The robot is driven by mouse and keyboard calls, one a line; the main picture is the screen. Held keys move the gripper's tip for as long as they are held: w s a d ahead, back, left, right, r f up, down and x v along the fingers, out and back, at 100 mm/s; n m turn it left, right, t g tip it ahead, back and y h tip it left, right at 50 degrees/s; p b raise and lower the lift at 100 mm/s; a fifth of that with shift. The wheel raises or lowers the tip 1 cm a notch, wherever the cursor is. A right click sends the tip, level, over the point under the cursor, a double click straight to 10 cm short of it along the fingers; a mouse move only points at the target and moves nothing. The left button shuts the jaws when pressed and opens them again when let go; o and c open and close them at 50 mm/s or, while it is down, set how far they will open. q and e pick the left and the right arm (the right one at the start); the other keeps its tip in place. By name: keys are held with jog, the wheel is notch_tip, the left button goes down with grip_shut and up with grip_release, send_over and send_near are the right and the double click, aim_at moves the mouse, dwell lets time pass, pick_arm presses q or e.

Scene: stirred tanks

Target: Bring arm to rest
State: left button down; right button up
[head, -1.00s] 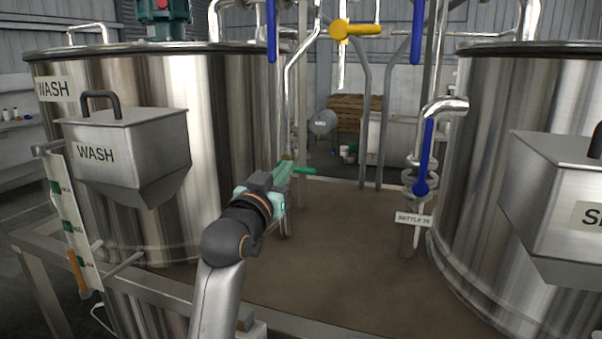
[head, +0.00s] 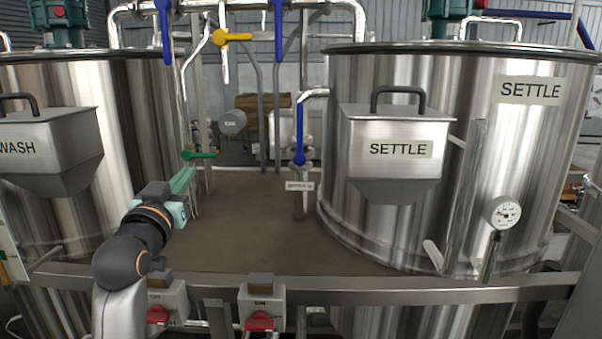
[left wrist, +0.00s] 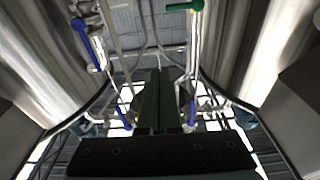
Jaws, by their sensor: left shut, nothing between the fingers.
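My left arm reaches in from the lower left of the head view. Its left gripper (head: 186,177) has pale green fingers that are shut and empty, just below and in front of a green valve handle (head: 202,155). I cannot tell from this view whether they touch. In the left wrist view the closed dark fingers (left wrist: 160,100) point away from the camera, and the green handle (left wrist: 185,6) shows at the top, apart from them. My right arm and gripper are not in view.
The WASH tank (head: 140,110) stands left and the SETTLE tank (head: 470,120) right, each with a hopper. Between them lies a brown deck (head: 250,225) with blue-handled (head: 300,140) and yellow-handled (head: 233,38) valves on pipes. A metal rail (head: 400,292) with red-knobbed switch boxes (head: 262,305) runs in front.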

pick_arm(q)
jog(key=s+f+g, duration=0.2)
jog(key=s+f, duration=0.2)
jog(key=f, duration=0.5)
jog(key=s+f+g, duration=0.3)
jog(key=s+f, duration=0.1)
jog(key=f, duration=0.5)
jog(key=s+f+g, duration=0.2)
jog(key=s+f, duration=0.2)
jog(key=f, duration=0.5)
jog(key=s+f+m+g, duration=0.1)
jog(key=s+f+g, duration=0.3)
jog(key=s+f, duration=0.65)
jog(key=s+f+g, duration=0.5)
jog(key=s, duration=1)
jog(key=w+d+f+t+h+p, duration=0.1)
jog(key=w+d+f+t+p, duration=0.2)
jog(key=f, duration=0.5)
jog(key=shift+w+d+t+h, duration=0.4)
jog(key=shift+d+t, duration=0.3)
jog(key=shift+t, duration=0.6)
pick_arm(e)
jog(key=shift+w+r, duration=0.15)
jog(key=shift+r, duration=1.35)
